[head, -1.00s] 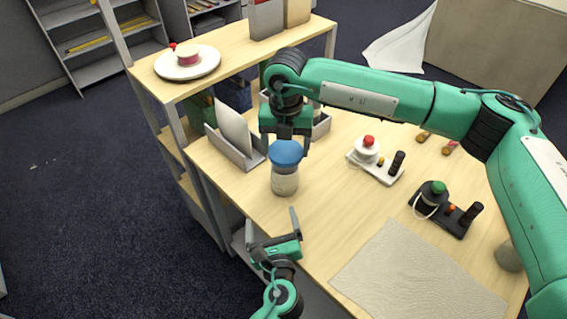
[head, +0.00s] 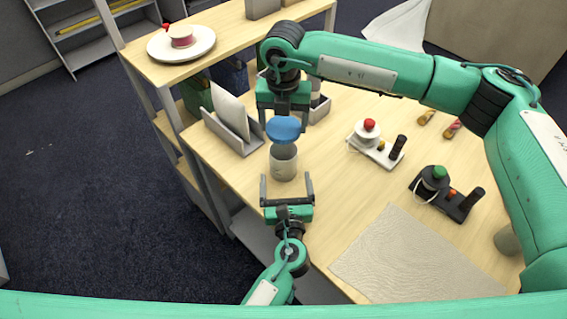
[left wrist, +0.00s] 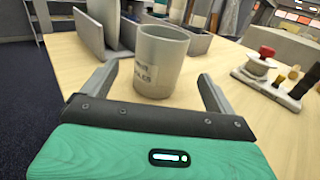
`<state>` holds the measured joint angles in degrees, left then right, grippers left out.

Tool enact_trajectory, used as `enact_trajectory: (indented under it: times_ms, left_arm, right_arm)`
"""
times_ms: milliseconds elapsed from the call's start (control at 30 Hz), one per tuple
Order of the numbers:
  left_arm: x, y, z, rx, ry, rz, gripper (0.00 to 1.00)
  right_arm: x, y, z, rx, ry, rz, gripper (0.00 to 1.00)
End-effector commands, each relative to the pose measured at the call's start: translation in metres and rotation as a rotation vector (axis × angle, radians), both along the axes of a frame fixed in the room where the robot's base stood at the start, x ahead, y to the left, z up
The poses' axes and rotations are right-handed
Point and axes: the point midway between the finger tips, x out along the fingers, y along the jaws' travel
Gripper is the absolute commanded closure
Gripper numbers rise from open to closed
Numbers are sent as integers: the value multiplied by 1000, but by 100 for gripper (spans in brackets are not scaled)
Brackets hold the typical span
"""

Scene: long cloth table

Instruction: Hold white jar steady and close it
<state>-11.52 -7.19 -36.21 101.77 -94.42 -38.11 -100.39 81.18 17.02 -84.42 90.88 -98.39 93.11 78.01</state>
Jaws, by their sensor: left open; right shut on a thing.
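The white jar (head: 284,164) stands upright and open-topped on the wooden table. It also shows in the left wrist view (left wrist: 160,65) with dark lettering on its side. The blue lid (head: 283,129) is above the jar, held by my right gripper (head: 283,115), which is shut on it from above. In the head view the lid partly overlaps the jar's far rim; the lid seems clear of the jar. My left gripper (head: 287,180) is open and low on the near side of the jar. Its fingers point at the jar, which is just beyond the fingertips.
A grey holder (head: 232,135) with a white sheet stands left of the jar. A white device with a red knob (head: 369,125) and a black device with a green knob (head: 439,172) stand to the right. A beige cloth (head: 405,260) lies at the near right.

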Motion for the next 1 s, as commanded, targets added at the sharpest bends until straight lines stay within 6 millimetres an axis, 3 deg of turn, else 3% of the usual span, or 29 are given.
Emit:
enact_trajectory:
  times_ms: [200,400,867,1000]
  left_arm:
    - [44,3,1,0,-2,1,9]
    - [71,5,1,-1,-1,1,9]
    - [82,6,0,0,0,0,9]
    - [82,6,0,0,0,0,32]
  right_arm:
    - [0,0,0,0,0,0,47]
    - [0,0,0,0,0,0,47]
    - [0,0,0,0,0,0,47]
    - [0,0,0,0,0,0,47]
